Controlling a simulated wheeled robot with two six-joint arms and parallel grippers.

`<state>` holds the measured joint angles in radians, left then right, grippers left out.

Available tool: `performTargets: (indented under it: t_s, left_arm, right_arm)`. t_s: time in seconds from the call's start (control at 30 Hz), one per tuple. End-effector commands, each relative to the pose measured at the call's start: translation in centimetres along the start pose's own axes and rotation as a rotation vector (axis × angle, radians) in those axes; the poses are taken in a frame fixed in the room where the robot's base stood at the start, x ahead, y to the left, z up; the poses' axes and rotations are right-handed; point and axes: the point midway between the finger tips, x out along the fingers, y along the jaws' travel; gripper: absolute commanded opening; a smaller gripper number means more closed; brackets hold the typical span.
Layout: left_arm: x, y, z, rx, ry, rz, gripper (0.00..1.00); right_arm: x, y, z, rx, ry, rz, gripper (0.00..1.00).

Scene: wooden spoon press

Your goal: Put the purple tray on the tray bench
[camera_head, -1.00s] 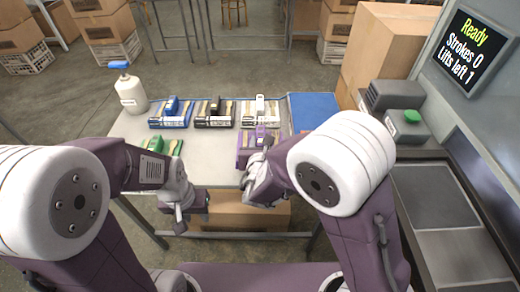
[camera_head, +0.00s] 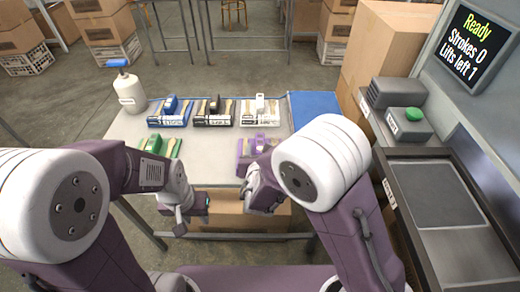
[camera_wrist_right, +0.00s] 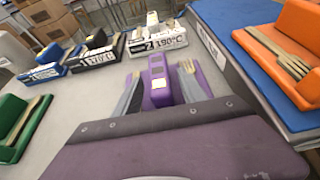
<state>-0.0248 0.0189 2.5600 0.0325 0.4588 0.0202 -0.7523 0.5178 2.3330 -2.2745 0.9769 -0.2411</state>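The purple tray (camera_head: 243,147) sits on the light table, partly hidden by my right arm in the head view. In the right wrist view the purple tray (camera_wrist_right: 158,82) has an upright purple block and light wooden utensils. My right gripper (camera_wrist_right: 165,95) is open, with its grey fingers pointing at the tray on either side of the block; contact cannot be told. In the head view my right gripper (camera_head: 262,196) is at the table's front edge. My left gripper (camera_head: 190,212) is there too, apart from the trays; its opening is unclear. No surface is clearly marked as the tray bench.
Blue (camera_head: 169,112), black (camera_head: 214,112) and white (camera_head: 260,110) trays stand behind, a green tray (camera_head: 160,146) at left. An orange tray (camera_wrist_right: 288,50) lies on a blue surface (camera_wrist_right: 240,70) at right. A bottle (camera_head: 130,95) stands back left. The press counter (camera_head: 435,195) is at right.

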Motion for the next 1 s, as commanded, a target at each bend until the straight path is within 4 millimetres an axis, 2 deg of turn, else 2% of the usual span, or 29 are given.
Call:
performTargets:
  t_s: [0.17,0.27,0.53,0.63,0.73,0.87,1.0]
  left_arm:
    - [-0.3,0.0,0.0,0.000,0.000,0.000,0.36]
    - [-0.6,0.0,-0.1,0.000,0.000,0.000,0.36]
    - [-1.8,0.0,-0.2,0.000,0.000,0.000,0.36]
    - [0.3,0.0,0.0,0.000,0.000,0.000,0.36]
    - [2.5,-0.1,0.3,0.000,-0.001,0.000,0.36]
    - [3.7,-0.1,0.4,0.000,0.000,0.000,0.36]
    - [4.1,-0.1,0.4,0.000,0.000,0.000,0.36]
  right_arm:
    - [-0.1,0.0,0.3,0.000,0.000,0.000,0.49]
    - [-1.1,0.1,0.3,-0.002,0.000,0.004,0.49]
    - [-7.7,0.2,0.6,-0.003,-0.001,0.008,0.49]
    - [-9.7,0.2,-0.2,0.005,-0.005,0.010,0.49]
    - [-10.4,0.2,-0.3,0.007,-0.012,0.001,0.49]
    - [-11.4,0.1,-0.1,0.004,-0.009,0.000,0.49]
    - [-12.0,0.0,0.1,0.002,-0.001,0.000,0.49]
